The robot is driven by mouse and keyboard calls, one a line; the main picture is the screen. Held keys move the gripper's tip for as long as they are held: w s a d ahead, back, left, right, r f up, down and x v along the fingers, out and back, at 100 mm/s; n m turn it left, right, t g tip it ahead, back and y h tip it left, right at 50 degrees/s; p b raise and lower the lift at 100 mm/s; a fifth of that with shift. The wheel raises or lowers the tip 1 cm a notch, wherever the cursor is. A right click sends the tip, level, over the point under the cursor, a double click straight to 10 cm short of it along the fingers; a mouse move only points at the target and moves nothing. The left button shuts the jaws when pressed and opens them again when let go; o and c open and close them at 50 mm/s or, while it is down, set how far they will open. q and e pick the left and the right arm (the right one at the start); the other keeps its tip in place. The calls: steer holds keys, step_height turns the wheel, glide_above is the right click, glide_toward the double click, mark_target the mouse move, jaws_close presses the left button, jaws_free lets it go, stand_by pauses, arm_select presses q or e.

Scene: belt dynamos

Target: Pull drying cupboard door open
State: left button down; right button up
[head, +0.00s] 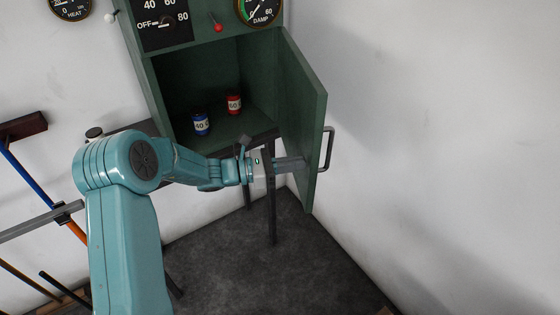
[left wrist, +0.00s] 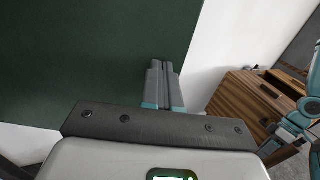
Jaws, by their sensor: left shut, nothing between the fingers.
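The green drying cupboard (head: 160,100) stands against the wall in the head view. Its door (head: 304,110) is hinged at the right and stands wide open.
Long-handled tools (head: 40,185) are at the left wall. A wooden cabinet (left wrist: 245,105) shows in the left wrist view. The dark floor (head: 270,265) below the door is clear.

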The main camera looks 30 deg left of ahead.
arm_select(q)
steer(key=shift+d, duration=0.15)
steer(key=b+x, duration=0.2)
steer(key=x, duration=0.8)
steer(key=shift+w+b, duration=0.2)
steer(key=shift+b, duration=0.2)
steer(key=shift+w, duration=0.1)
